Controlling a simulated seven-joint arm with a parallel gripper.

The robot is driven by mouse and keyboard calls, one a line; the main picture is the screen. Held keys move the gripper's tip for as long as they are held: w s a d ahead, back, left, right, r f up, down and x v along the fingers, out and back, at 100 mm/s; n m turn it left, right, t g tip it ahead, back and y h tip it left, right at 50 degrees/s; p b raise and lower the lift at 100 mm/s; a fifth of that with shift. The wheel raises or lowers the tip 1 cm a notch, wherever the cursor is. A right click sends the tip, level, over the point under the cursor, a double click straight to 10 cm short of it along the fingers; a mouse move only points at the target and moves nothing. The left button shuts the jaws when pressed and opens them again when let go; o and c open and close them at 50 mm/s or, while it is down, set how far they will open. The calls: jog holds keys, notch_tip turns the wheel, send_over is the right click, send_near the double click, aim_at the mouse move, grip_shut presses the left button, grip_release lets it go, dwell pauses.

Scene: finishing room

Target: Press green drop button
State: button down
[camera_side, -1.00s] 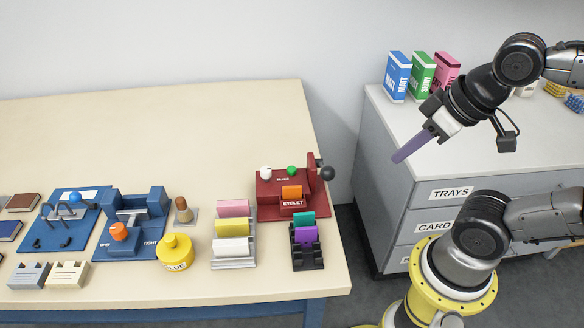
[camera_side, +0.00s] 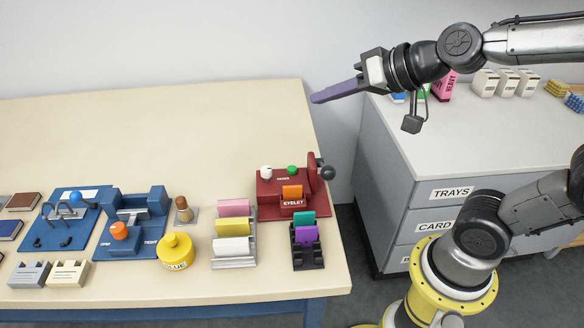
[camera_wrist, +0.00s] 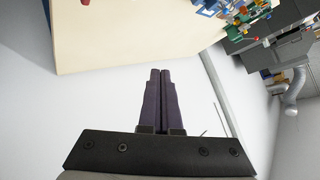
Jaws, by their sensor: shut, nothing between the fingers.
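A green button (camera_side: 292,169) sits on top of the dark red eyelet machine (camera_side: 266,208) near the right end of the table. A white knob (camera_side: 266,172) is to its left. The machine cannot be made out in the wrist view.
A dark ball-ended lever (camera_side: 327,172) is on the machine's right. A rack with green and purple cards (camera_side: 306,236) stands in front. A card holder (camera_side: 234,263), glue pot (camera_side: 175,252) and blue fixtures (camera_side: 130,240) are left. A drawer cabinet (camera_side: 480,150) is right. The table's back is clear.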

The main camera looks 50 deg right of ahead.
jog(key=w+d+f+m+h, duration=0.25)
jog(key=w+f+m, duration=0.2)
jog(key=w, duration=0.35)
jog(key=m+g, duration=0.2)
send_over(294, 174)
notch_tip(294, 174, down, 9)
jog(key=shift+h, duration=0.45)
jog(key=shift+f, duration=4.3)
jog(key=shift+f, duration=0.1)
